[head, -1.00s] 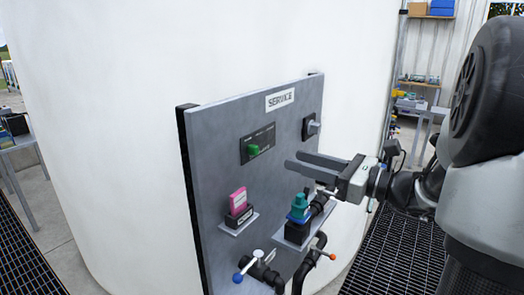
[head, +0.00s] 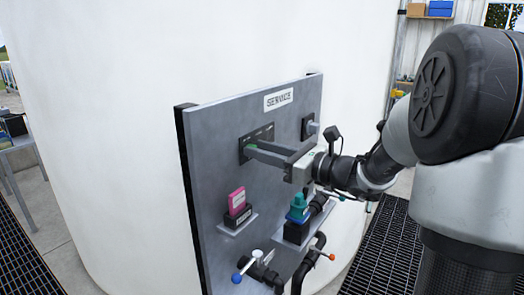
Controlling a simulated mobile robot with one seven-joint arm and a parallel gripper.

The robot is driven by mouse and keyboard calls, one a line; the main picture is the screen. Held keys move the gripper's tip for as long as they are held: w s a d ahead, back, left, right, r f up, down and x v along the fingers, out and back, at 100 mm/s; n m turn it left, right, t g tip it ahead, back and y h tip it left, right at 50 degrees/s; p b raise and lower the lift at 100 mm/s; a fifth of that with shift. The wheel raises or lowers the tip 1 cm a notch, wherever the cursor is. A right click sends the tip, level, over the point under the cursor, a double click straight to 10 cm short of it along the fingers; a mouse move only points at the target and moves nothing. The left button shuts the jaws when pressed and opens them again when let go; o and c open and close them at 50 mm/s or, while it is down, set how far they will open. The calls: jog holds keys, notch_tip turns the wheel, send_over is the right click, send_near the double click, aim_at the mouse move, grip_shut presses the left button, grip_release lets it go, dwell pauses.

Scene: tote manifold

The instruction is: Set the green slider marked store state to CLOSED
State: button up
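The green slider (head: 252,147) sits in a dark plate (head: 246,139) on the upper part of the grey service panel. Only a small bit of green shows, because the fingers cover most of it. The slider's lettering is too small to read. My gripper (head: 253,146) reaches in from the right, its two fingers apart and their tips at the slider. The green shows at the fingertips; I cannot tell whether they touch it.
The grey panel (head: 212,130) with a SERVICE label (head: 278,100) stands against a large white tank (head: 110,120). A small grey knob (head: 313,127) is at the upper right.

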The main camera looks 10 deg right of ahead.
grip_shut()
jog(key=w+d+p, duration=0.1)
jog(key=w+d, duration=0.2)
jog(key=w+d+p, duration=0.2)
jog(key=w+d, duration=0.2)
jog(key=shift+d+r, duration=0.1)
jog(key=shift+d, duration=0.2)
jog(key=shift+o, duration=1.1)
grip_release()
jog(key=shift+w+d, duration=0.1)
jog(key=shift+w, duration=0.05)
jog(key=v, duration=1.7)
jog(key=shift+s, duration=0.35)
